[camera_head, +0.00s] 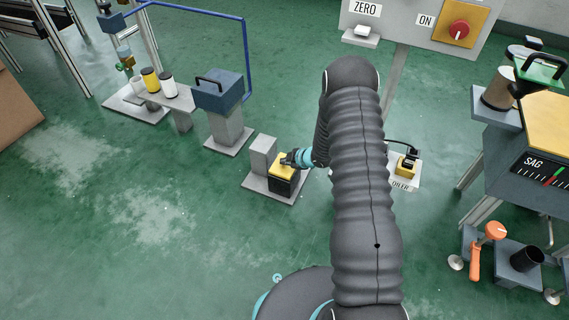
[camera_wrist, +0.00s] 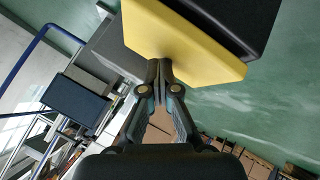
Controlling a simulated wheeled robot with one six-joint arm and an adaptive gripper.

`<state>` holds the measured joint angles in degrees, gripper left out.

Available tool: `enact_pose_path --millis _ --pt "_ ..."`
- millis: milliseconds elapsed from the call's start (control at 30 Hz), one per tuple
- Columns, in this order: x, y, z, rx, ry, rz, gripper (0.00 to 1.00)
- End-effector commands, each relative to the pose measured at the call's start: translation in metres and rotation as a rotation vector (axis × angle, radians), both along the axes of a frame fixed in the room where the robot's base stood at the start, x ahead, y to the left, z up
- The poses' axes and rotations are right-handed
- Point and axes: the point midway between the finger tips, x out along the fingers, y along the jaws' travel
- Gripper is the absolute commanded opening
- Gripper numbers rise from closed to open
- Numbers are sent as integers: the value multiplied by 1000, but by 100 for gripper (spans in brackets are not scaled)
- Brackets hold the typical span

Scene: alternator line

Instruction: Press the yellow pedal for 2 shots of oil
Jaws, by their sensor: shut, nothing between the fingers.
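The yellow pedal (camera_head: 284,168) tops a black block on a grey base plate on the floor, in the middle of the head view. In the wrist view the yellow pedal (camera_wrist: 185,45) fills the top, with a black part beside it. My gripper (camera_head: 290,159) is shut and empty, with its fingertips at the pedal's top. In the wrist view the closed fingertips (camera_wrist: 160,66) meet the pedal's edge. I cannot tell whether they press it down.
A box labelled OILER (camera_head: 403,183) with a yellow part stands right of my arm. A grey block (camera_head: 263,152) stands beside the pedal. A blue box (camera_head: 218,92) with a handle is behind left. The SAG bench (camera_head: 530,160) is at right.

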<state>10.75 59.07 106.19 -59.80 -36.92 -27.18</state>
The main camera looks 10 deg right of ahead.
Motion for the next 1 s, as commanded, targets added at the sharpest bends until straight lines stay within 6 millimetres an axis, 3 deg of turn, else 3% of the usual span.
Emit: enact_pose_path --millis 367,1000 --pt "-1 0 1 0 2 -1 0" --pt "-1 0 24 1 1 0 0"
